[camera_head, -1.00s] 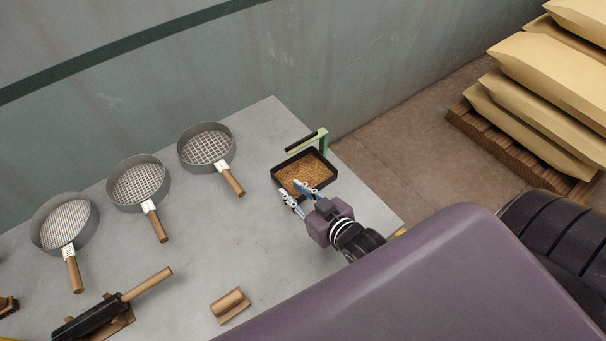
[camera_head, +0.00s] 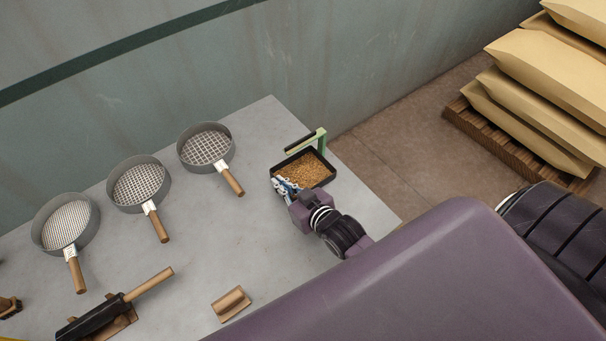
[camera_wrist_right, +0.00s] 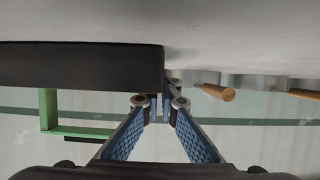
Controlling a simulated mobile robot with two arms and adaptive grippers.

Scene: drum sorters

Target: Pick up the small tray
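The small tray (camera_head: 331,171) is a dark, shallow rectangular box filled with brown grain. It rests on the grey table near its far right corner. My right gripper (camera_head: 284,184) is at the tray's left near corner, with its blue-padded fingers low beside the rim. In the right wrist view, the tray's dark side wall (camera_wrist_right: 80,66) fills the upper left and ends by the fingertips (camera_wrist_right: 161,106). The fingers show only a narrow gap, and whether they grip the wall is unclear. My left gripper is not in view.
A green bracket (camera_head: 322,142) stands just behind the tray. Three round sieves (camera_head: 207,146) with wooden handles lie along the table's back left. A wooden block (camera_head: 231,303) and a black-and-wood tool (camera_head: 92,319) lie in front. Stacked sacks (camera_head: 545,85) sit on a pallet at right.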

